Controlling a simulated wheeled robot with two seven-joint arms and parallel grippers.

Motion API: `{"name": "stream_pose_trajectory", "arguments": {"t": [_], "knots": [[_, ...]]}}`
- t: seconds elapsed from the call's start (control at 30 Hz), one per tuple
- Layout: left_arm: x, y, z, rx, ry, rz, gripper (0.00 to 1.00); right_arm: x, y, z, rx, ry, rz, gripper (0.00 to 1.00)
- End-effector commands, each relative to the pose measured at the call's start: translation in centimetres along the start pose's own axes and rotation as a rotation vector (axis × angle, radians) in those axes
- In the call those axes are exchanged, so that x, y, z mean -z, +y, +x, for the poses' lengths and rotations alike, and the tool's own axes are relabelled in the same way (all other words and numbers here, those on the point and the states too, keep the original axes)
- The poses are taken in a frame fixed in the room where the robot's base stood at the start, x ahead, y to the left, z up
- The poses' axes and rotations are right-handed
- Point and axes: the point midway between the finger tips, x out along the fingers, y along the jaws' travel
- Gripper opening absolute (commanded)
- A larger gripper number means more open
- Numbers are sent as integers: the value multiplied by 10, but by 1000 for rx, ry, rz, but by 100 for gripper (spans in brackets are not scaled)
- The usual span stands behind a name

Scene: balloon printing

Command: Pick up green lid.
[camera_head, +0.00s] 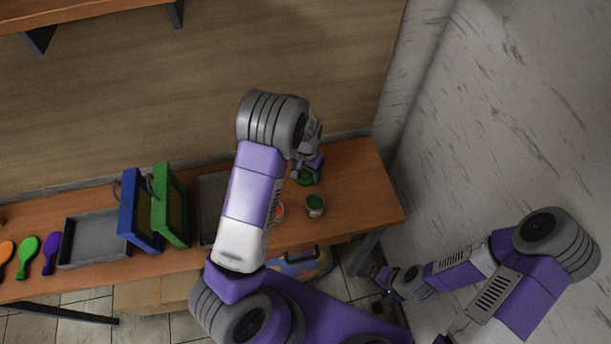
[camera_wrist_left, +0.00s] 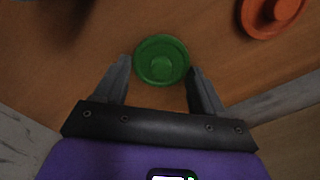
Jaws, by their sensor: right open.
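My left gripper is open. My right gripper (camera_head: 382,277) is open and empty, low beside the table's right end, away from the lid.
An orange lid (camera_wrist_left: 272,15) lies close by. Blue (camera_head: 139,210) and green frames (camera_head: 171,205), a grey tray (camera_head: 95,238) and coloured paddles (camera_head: 28,256) are further left. The table's right end (camera_head: 365,190) is clear.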

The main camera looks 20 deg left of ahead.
Motion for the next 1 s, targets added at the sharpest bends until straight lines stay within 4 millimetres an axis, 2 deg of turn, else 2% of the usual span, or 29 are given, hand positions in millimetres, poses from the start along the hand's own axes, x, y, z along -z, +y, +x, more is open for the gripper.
{"name": "stream_pose_trajectory", "arguments": {"t": [0.03, 0.1, 0.13, 0.37, 0.47, 0.8, 1.0], "knots": [[0, 0, 0, 0, 0, 0, 54, 0, 0, 0, 0, 0, 0, 100], [0, 0, 0, 0, 0, 0, 43, 0, 0, 0, 0, 0, 0, 100], [0, 0, 0, 0, 0, 0, 41, 0, 0, 0, 0, 0, 0, 100], [0, 0, -1, 0, 0, 0, 41, 0, 0, 0, 0, 0, 0, 100], [0, 0, -7, 0, 2, 1, 41, 0, 0, 0, 0, 0, 0, 100], [1, 0, -71, 0, 5, 1, 41, 0, -2, -5, 0, 0, 0, 100], [0, 0, -96, 0, 2, 0, 41, 0, -2, -6, 0, 0, 0, 100]]}}
